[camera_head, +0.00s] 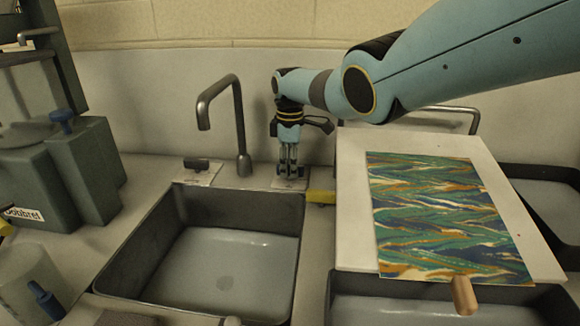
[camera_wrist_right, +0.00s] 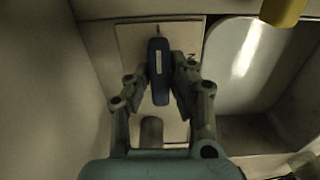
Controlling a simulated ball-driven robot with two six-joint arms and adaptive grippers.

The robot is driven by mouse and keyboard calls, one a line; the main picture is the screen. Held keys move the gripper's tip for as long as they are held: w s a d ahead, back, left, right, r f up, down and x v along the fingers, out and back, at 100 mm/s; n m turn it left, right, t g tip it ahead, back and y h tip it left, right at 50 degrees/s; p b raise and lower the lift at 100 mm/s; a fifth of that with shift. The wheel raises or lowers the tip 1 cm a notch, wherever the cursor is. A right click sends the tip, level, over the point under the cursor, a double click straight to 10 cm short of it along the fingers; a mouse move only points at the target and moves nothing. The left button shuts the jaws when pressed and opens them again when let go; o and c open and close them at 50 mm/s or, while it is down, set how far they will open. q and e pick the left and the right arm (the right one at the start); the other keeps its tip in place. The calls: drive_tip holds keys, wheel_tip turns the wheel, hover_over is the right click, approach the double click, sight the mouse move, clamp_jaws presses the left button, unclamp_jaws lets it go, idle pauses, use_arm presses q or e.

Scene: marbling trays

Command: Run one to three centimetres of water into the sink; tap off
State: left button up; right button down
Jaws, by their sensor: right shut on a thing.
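The grey sink (camera_head: 132,265) is in the middle left of the head view, with a drain visible on its pale, shiny floor. I cannot tell how deep any water in it is. The curved spout (camera_head: 236,110) arches over its back edge, and no stream shows under it. My right gripper (camera_head: 289,165) points down at a small plate right of the spout. In the right wrist view its fingers (camera_wrist_right: 160,85) are shut on a blue tap lever (camera_wrist_right: 159,75) with a pale stripe, standing on the plate (camera_wrist_right: 130,40). My left gripper is not in view.
A dark tap handle (camera_head: 196,163) sits on another plate left of the spout. A yellow block (camera_head: 321,197) lies by the sink's right rim. A white board (camera_head: 352,200) with a marbled sheet (camera_head: 440,215) rests over a tray at right. Grey-green containers (camera_head: 85,165) stand at left.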

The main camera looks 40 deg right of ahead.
idle(0.5)
drive_tip(key=c, duration=1.2)
unclamp_jaws()
drive_tip(key=shift+r, duration=0.1)
wheel_tip(320, 180, up, 12)
